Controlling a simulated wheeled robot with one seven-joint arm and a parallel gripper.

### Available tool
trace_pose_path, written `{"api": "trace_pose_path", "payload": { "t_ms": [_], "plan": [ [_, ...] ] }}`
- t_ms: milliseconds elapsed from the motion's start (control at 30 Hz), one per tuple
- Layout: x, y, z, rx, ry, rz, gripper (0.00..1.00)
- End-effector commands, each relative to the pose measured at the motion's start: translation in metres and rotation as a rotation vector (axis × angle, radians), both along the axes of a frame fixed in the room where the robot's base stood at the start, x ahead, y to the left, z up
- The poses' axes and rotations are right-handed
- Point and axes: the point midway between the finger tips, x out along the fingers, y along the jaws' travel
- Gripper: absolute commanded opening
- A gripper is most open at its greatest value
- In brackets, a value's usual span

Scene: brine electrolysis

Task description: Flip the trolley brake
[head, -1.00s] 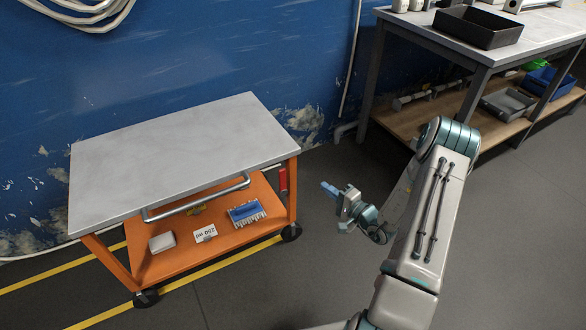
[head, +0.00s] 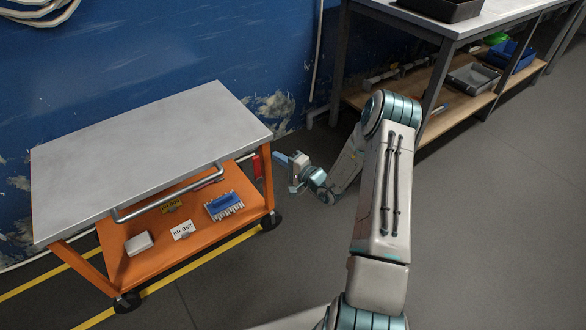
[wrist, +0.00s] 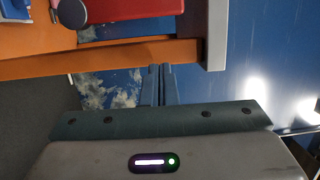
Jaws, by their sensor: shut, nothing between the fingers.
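The orange trolley (head: 117,239) with a grey top (head: 150,145) stands against the blue wall. A red part (head: 257,164), perhaps the brake lever, is on its right side under the top. In the wrist view the red part (wrist: 118,10) shows at the top, beyond the orange leg (wrist: 120,57), with a dark round knob at its left. My gripper (head: 277,157) is shut and empty, just right of the trolley's right side. In the wrist view its fingertips (wrist: 160,70) appear close to the orange leg; I cannot tell if they touch. They are apart from the red part.
A grey handle bar (head: 165,196) runs along the trolley's front. The lower shelf holds a blue rack (head: 224,205), a labelled card (head: 182,230) and a white block (head: 139,243). A workbench (head: 440,24) stands at the right. The floor in front is clear.

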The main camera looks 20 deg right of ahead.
Motion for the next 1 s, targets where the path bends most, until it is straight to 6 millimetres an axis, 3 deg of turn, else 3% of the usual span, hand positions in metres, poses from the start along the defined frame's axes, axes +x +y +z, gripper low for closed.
{"api": "trace_pose_path", "payload": {
  "t_ms": [133, 300, 700, 1000],
  "plan": [
    [-0.004, 0.023, -0.002, 0.001, 0.002, 0.002, 0.0],
    [-0.009, 0.036, -0.001, -0.001, 0.001, 0.0, 0.0],
    [-0.01, 0.035, 0.0, -0.002, 0.0, -0.002, 0.0],
    [-0.012, 0.05, 0.002, -0.045, -0.014, 0.011, 0.0]
  ]
}}
